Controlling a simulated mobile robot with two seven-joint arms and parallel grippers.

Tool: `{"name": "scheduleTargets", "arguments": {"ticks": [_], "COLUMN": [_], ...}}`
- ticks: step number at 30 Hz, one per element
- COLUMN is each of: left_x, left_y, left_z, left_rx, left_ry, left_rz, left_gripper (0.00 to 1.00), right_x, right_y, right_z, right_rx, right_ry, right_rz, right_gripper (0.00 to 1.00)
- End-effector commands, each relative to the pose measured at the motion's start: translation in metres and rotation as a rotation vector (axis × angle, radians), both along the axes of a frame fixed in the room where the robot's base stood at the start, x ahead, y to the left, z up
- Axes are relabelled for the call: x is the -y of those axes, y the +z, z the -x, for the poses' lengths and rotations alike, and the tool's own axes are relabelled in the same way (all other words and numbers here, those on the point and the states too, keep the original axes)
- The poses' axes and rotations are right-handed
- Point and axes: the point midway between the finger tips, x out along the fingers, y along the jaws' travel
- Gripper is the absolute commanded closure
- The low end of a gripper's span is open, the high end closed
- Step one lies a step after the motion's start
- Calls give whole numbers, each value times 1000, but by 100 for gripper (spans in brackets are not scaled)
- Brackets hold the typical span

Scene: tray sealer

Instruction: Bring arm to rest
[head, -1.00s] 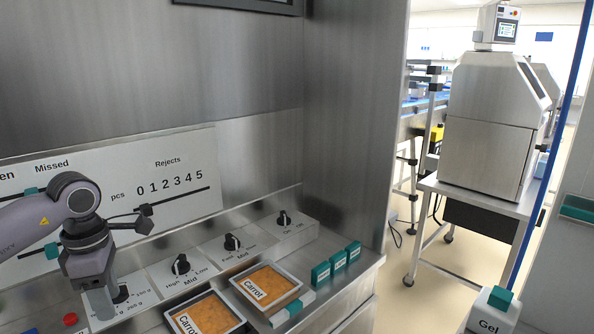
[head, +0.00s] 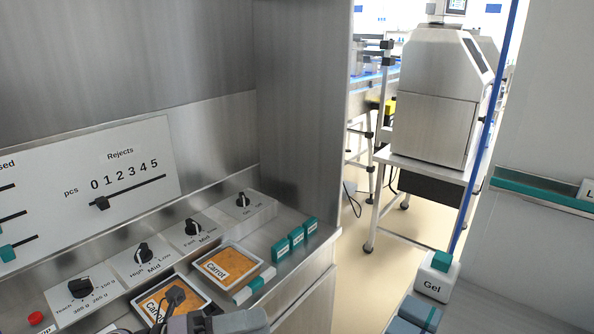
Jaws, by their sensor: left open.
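My left gripper (head: 178,308) is at the bottom edge, in front of the two carrot trays, and only partly in frame. It is open and I see nothing held in it. It partly covers the nearer carrot tray (head: 150,308), while the farther carrot tray (head: 225,266) shows whole. Behind it is the row of black dials, among them the leftmost dial (head: 80,287) and the Mid dial (head: 145,254). My right gripper is not in view.
A red button (head: 36,318) is at lower left. The Rejects slider (head: 100,203) is on the back panel. Several teal blocks (head: 296,239) stand on the counter's right. A Gel dispenser (head: 436,278) stands at lower right, beyond a floor gap.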

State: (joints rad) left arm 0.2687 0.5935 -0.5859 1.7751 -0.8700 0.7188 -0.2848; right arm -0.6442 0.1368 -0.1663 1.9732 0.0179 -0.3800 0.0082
Motion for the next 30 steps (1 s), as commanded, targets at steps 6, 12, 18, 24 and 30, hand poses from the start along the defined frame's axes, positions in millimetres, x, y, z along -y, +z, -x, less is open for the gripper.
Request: {"name": "scheduleTargets", "arguments": {"ticks": [6, 12, 18, 24, 30], "left_x": [-24, -70, -111, -128, -131], "left_y": [-12, -72, -153, -201, -213], "left_z": [-13, -4, 50, 108, 124], "left_rx": [-475, -953, -1425, -1718, -1793], "left_ry": [332, 658, 975, 1173, 1223], "left_rz": [391, 682, 915, 1036, 1066], "left_gripper": [55, 55, 55, 55, 55], "right_x": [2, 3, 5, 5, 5], "right_y": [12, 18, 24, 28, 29], "right_z": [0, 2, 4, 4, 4], "right_rx": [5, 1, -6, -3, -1], "right_ry": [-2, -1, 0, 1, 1], "right_rz": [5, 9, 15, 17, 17], "right_gripper": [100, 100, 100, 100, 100]}}
